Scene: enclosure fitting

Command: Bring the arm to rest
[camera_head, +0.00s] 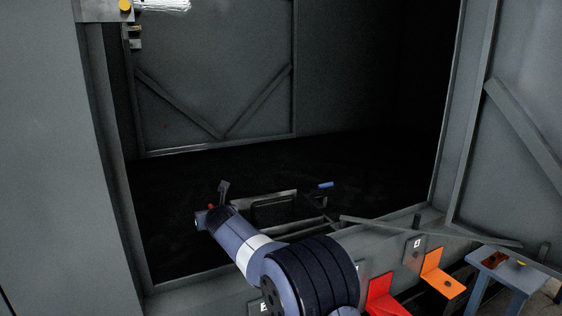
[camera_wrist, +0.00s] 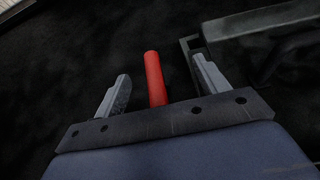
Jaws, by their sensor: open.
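My gripper (camera_head: 212,204) is at the end of my arm, reaching low into the dark enclosure (camera_head: 115,150). In the wrist view my gripper (camera_wrist: 160,68) has its two grey fingers spread apart. A red rod (camera_wrist: 154,78) shows between the fingers, with gaps on both sides; its lower end is hidden by the gripper's mount. A small red bit (camera_head: 211,207) also shows beside the gripper in the head view. I cannot tell what the rod is attached to.
A dark metal frame (camera_head: 292,195) lies right of the gripper, with a blue-tipped piece (camera_head: 325,185) nearby. Red (camera_head: 384,298) and orange (camera_head: 443,281) brackets line the front sill. A small blue-grey table (camera_head: 512,270) stands at right. The enclosure's middle floor looks clear but dark.

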